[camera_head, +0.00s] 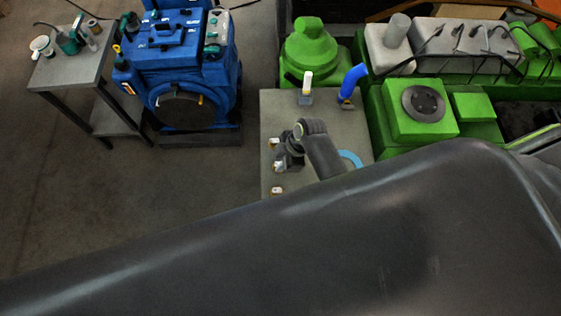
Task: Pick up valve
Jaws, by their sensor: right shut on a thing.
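My right gripper (281,161) is over the left part of the grey table (279,112), under a dark wrist, and looks small and partly hidden. It is shut on a small white and orange-brown piece, seemingly a valve (278,168), at its tips. Two similar pieces, likely valves, stand near the table's left edge: one behind the gripper (273,142) and one in front of it (277,191). I cannot tell whether the held piece is clear of the tabletop. My left gripper is not in view.
A white-capped bottle (307,86) and a bent blue pipe (352,82) stand at the table's back. A light blue ring (350,159) lies to the right. Green engine parts (420,108) border the right. A blue engine (180,60) and side table (72,69) stand left.

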